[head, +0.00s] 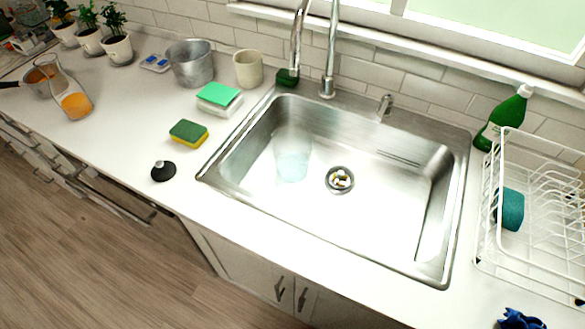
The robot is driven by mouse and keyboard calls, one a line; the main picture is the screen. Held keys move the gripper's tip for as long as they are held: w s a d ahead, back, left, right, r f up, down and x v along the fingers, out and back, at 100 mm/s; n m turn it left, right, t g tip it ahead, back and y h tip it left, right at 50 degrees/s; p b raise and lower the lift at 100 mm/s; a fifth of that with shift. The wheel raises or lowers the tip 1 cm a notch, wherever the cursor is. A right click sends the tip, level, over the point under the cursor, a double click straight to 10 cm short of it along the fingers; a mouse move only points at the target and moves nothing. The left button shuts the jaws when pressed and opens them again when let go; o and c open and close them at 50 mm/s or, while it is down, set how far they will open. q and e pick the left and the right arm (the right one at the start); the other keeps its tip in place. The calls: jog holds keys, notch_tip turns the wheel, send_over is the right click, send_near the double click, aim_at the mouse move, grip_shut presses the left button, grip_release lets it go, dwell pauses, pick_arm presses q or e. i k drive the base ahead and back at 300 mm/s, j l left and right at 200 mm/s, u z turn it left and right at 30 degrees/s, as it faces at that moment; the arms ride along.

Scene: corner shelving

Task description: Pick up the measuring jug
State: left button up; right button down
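A clear, see-through container (293,158), which looks like the measuring jug, stands in the left part of the steel sink (385,235). Its base looks pale blue, and its rim and handle are too faint to make out. A glass carafe (70,98) with orange liquid is on the counter at the far left. Neither of my grippers is in view.
A black-knobbed stopper (163,171), a yellow-green sponge (188,134), a metal bucket (191,65) and a cream cup (248,69) stand left of the sink. The faucet (328,60) rises behind it. A white dish rack (540,225) and green bottle (503,117) are at right.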

aim_at(292, 144)
jog(key=k, duration=0.45)
jog(key=k+l+z, duration=0.1)
jog(key=k, duration=0.35)
